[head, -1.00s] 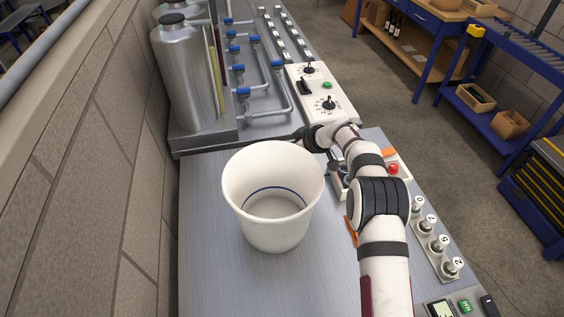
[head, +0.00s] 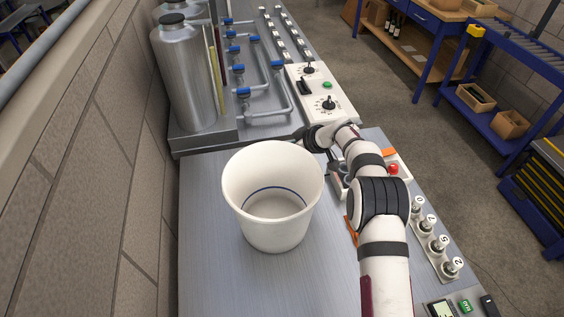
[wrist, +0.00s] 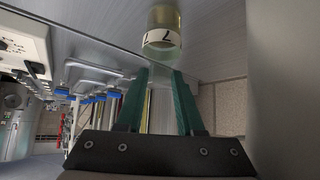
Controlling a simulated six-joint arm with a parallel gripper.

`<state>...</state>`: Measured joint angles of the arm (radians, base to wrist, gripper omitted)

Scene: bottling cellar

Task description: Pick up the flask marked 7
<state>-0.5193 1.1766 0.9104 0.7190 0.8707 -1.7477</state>
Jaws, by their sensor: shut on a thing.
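The flask marked 7 (wrist: 162,38) shows at the top of the wrist view, with pale yellowish contents and a white band bearing a black 7. Its clear narrow end lies between the green fingertips of my gripper (wrist: 160,76). My gripper is shut on it there. In the head view my arm reaches forward past the right side of a white bucket, and the fingers and the flask are hidden. I cannot tell whether the flask touches the bench.
The white bucket (head: 248,210) stands on the metal bench (head: 215,275), close to my arm. A control panel (head: 322,90), blue-handled pipes (head: 262,92) and a steel tank (head: 185,75) are beyond. The bench's near left is clear.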

